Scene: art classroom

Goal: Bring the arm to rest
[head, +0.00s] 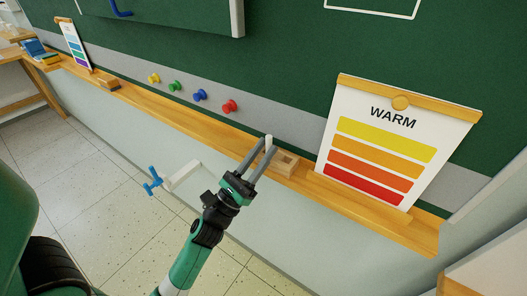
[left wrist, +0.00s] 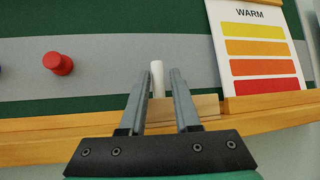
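My left gripper (head: 259,142) reaches up to the wooden ledge, and its fingers are apart. In the left wrist view the two fingers (left wrist: 160,76) point away toward the board. A white stick (left wrist: 157,79), like chalk, stands upright between or just beyond the fingertips, with a gap to the right finger. Its base is by a small wooden block or holder (head: 285,163) on the ledge. Whether a finger touches the stick is not clear. My right gripper is in neither view.
The ledge (head: 200,118) runs below the green board (head: 290,70). A WARM colour chart (head: 375,150) stands close on the right. Several coloured pins (head: 200,95) are on the grey strip.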

